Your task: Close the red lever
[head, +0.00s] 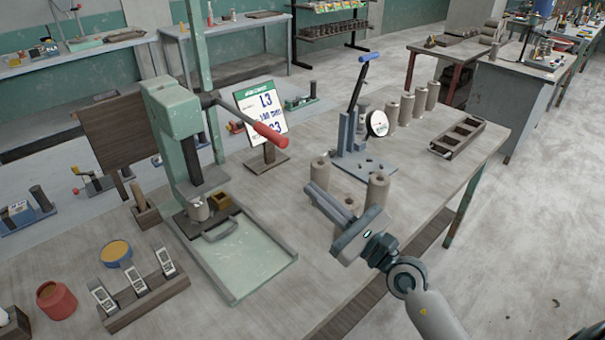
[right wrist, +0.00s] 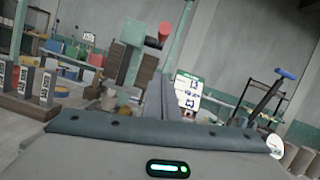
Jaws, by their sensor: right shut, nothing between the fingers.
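The red lever (head: 267,132) is the red-gripped handle of a green press (head: 171,106) on the left of the table. It sticks out to the right and slopes slightly down. The red grip also shows in the right wrist view (right wrist: 165,32), end-on near the top, beside the green press (right wrist: 131,52). My right gripper (head: 313,188) is shut and empty, over the table to the right of and below the lever, clear of it. Its fingers also show in the right wrist view (right wrist: 168,90). My left gripper is in neither view.
A second press with a blue-tipped lever (head: 362,80) and a round dial (head: 377,123) stands right of centre. Clay cylinders (head: 378,190) stand close by my right gripper. A sign (head: 262,105) stands behind the red grip. A pale green tray (head: 240,262) lies in front of the press.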

